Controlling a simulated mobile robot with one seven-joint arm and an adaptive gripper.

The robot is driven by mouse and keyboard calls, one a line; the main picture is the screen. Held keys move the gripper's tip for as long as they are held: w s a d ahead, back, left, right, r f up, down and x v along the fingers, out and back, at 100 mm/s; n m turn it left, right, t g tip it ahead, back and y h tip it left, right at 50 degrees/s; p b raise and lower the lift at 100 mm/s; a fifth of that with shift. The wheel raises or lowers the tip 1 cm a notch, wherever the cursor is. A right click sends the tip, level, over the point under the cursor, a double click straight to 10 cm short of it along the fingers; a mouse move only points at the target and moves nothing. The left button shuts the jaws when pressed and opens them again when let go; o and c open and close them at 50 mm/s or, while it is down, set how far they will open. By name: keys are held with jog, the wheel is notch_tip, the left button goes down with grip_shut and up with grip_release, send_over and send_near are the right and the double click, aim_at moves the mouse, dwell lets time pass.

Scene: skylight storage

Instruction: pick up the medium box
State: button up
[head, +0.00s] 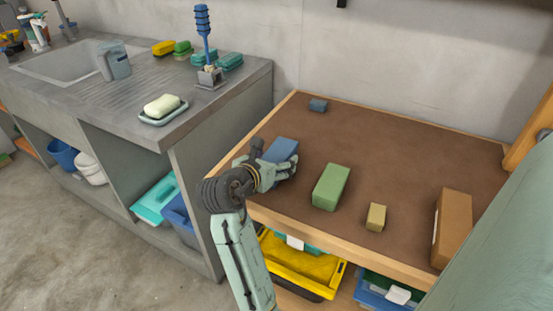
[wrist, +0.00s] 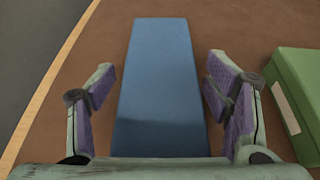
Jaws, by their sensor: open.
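Several boxes of different sizes stand on the brown-topped table (head: 400,150). A blue box (head: 282,148) is at my gripper (head: 283,168) near the table's left edge. In the wrist view, the blue box (wrist: 160,75) lies lengthwise between the two open fingers of my gripper (wrist: 160,85), with a gap on each side. Its near end is hidden by my gripper. A green box (head: 331,187) is just to the right; it also shows at the wrist view's right edge (wrist: 298,90). A large orange-brown box (head: 453,228) stands far right.
A small yellow box (head: 376,219) and a small blue-grey box (head: 318,105) are also on the table. A sink counter (head: 190,100) stands to the left, with a soap dish (head: 163,114). Bins (head: 300,268) sit below the table. The table's back middle is clear.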

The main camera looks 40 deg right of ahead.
jog(key=shift+x, duration=0.8)
jog(key=shift+c, duration=0.3)
jog(key=c, duration=1.2)
jog(key=shift+c, duration=0.5)
jog(key=shift+r, duration=0.15)
